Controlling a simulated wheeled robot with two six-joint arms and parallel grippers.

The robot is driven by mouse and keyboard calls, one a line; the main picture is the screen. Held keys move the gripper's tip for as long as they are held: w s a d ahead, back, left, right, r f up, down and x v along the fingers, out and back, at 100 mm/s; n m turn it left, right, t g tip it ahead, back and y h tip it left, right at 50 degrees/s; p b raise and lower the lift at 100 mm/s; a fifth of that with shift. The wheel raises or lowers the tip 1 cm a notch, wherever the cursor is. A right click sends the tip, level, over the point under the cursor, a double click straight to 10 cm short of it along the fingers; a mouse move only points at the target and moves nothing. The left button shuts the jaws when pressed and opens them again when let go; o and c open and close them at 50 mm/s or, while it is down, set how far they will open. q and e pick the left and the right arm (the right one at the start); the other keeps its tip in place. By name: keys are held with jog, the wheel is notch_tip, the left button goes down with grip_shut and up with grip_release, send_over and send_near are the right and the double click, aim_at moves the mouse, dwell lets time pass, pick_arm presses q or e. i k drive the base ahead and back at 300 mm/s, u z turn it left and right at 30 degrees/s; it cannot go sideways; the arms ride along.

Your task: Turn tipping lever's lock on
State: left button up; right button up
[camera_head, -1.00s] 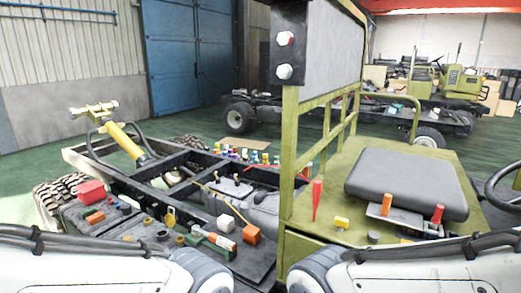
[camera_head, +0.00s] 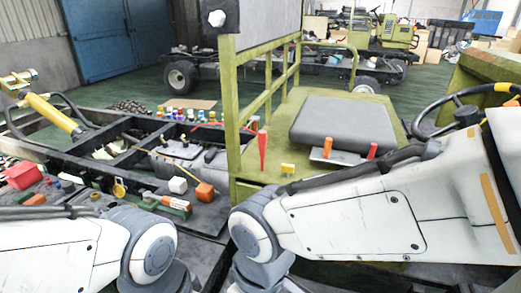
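Several coloured handles stand by the seat on the olive green cab floor (camera_head: 270,122). A tall red lever (camera_head: 263,152) stands upright at the cab's left edge. An orange handle (camera_head: 327,148) and a shorter red handle (camera_head: 371,151) sit at the front of the grey seat (camera_head: 345,122). A small yellow block (camera_head: 288,168) lies between the tall red lever and the seat. I cannot tell which is the tipping lever or its lock. My two white arms cross the bottom of the view. Neither gripper shows.
A black steering wheel (camera_head: 460,113) is at the right. An olive post (camera_head: 231,105) rises left of the seat. The chassis at left carries an orange block (camera_head: 204,192), a white cube (camera_head: 178,185) and a red box (camera_head: 22,176). Another vehicle stands behind on open green floor.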

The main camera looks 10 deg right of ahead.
aim_at(288, 168)
jog(key=z, duration=1)
jog(key=i, duration=0.55)
jog(key=u, duration=1.6)
